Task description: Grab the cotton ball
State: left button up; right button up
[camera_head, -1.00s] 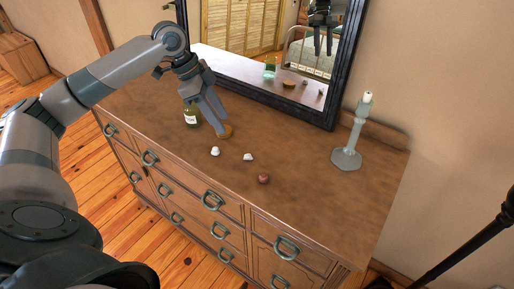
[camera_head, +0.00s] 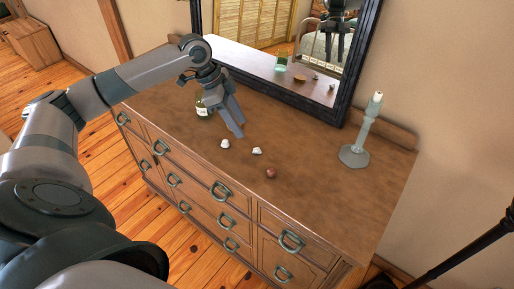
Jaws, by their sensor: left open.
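Two small white lumps lie on the brown dresser top (camera_head: 330,190). The left white lump (camera_head: 225,144) and the right white lump (camera_head: 257,151) are both too small for me to tell surely which is the cotton ball. My left gripper (camera_head: 238,131) is open and empty, pointing down just behind and above the left lump, apart from both. Its fingers hide the small brown object behind them. My right gripper is not in view.
A small brown ball (camera_head: 271,173) lies right of the lumps. A labelled green bottle (camera_head: 203,107) stands beside my left gripper. A candlestick (camera_head: 355,150) stands at the right, and a dark-framed mirror (camera_head: 347,105) at the back. The dresser's front right is clear.

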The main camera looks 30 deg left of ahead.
pick_arm(q)
jog(key=p, duration=0.2)
send_near(256, 149)
jog(key=shift+s+d+f, duration=0.1)
jog(key=shift+d+f, duration=0.1)
jog(key=shift+f, duration=0.3)
jog(key=shift+d+f, duration=0.15)
jog(key=shift+f, duration=0.35)
jog(key=shift+d+f, duration=0.1)
jog(key=shift+f, duration=0.35)
jog(key=shift+w+d+f+p, duration=0.4)
jog(key=shift+f+p, duration=0.2)
jog(key=shift+p, duration=0.2)
jog(key=p+x, duration=0.1)
jog(key=x, duration=0.2)
jog(key=shift+w+a+p, duration=0.1)
jog(key=shift+w+p, duration=0.05)
jog(key=shift+p, duration=0.15)
jog(key=shift+f, duration=0.35)
grip_shut()
